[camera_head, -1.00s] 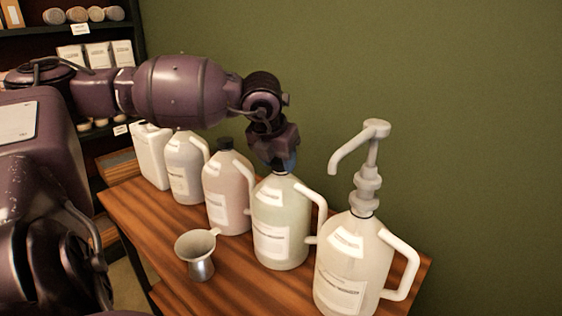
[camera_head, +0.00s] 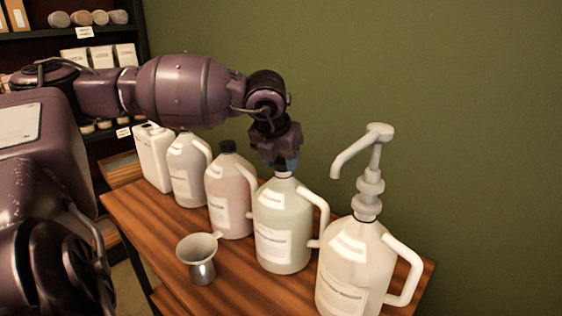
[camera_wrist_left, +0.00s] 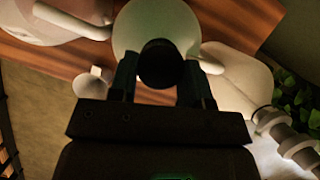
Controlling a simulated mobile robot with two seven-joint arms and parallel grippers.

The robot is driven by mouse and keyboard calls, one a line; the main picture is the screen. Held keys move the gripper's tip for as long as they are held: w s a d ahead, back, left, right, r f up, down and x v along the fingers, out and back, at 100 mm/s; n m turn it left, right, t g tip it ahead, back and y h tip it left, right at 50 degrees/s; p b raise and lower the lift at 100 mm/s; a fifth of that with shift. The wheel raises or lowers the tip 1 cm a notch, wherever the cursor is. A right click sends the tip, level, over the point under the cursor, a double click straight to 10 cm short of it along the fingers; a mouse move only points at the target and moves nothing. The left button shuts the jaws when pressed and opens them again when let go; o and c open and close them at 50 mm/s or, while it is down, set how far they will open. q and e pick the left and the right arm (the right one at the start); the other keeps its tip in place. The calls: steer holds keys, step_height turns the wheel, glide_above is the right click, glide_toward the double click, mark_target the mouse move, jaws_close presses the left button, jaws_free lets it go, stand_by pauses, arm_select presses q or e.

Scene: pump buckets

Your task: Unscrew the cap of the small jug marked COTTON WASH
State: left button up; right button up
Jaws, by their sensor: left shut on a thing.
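A pale green jug (camera_head: 283,230) with a white handle and label stands on the wooden bench, second from the right. Its label is too small to read surely, so I cannot tell which jug is marked COTTON WASH. My left gripper (camera_head: 284,166) points down at the top of this jug. In the left wrist view its two fingers (camera_wrist_left: 160,82) are shut on the jug's black cap (camera_wrist_left: 160,62), one on each side. The gripper mostly hides the cap in the head view. The cap appears seated on the neck. My right gripper is not in view.
A jug with a tall pump (camera_head: 350,270) stands close on the right. A pinkish jug (camera_head: 231,195), a cream jug (camera_head: 188,172) and a white canister (camera_head: 154,156) stand on the left. A metal cup (camera_head: 200,262) is in front on the bench (camera_head: 150,228). A green wall is behind.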

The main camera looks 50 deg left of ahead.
mark_target(281, 161)
arm_select(q)
steer(key=shift+r, duration=0.65)
steer(key=shift+r, duration=1.9)
